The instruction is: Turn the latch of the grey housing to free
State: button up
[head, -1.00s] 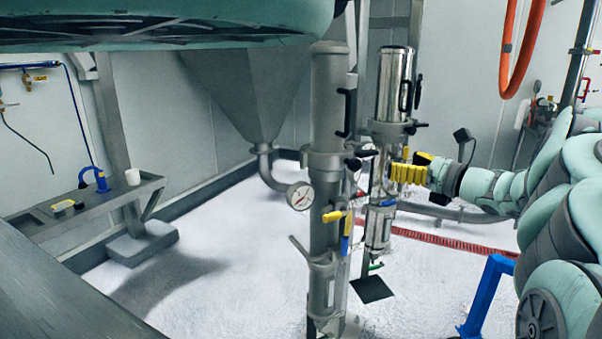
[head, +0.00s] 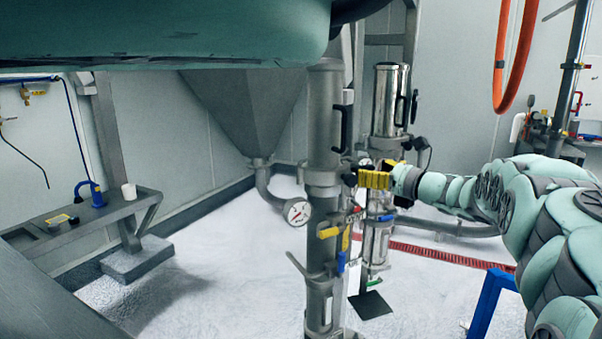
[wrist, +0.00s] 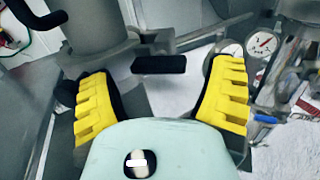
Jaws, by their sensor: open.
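The grey housing (head: 324,125) is a tall upright cylinder with a flanged collar, in the middle of the head view. A black latch grip (head: 350,179) sticks out from its right side at the collar. In the wrist view, the housing (wrist: 95,22) is at upper left and the black latch grip (wrist: 158,64) lies crosswise. My gripper (head: 374,180), with yellow fingers, is just right of the latch in the head view. In the wrist view, my gripper (wrist: 161,100) is open, with the latch grip ahead between the fingers, and a gap on each side. Contact is not visible.
A polished steel housing (head: 390,100) stands close behind on the right. A pressure gauge (head: 297,211) and a yellow-handled valve (head: 329,232) sit on or near the grey column. A side bench (head: 90,215) stands at left. The white floor between is open.

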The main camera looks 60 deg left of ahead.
jog(key=shift+s+a, duration=0.3)
jog(key=shift+a, duration=0.55)
jog(key=shift+w+d, duration=0.1)
jog(key=shift+d, duration=0.05)
jog(key=c, duration=1)
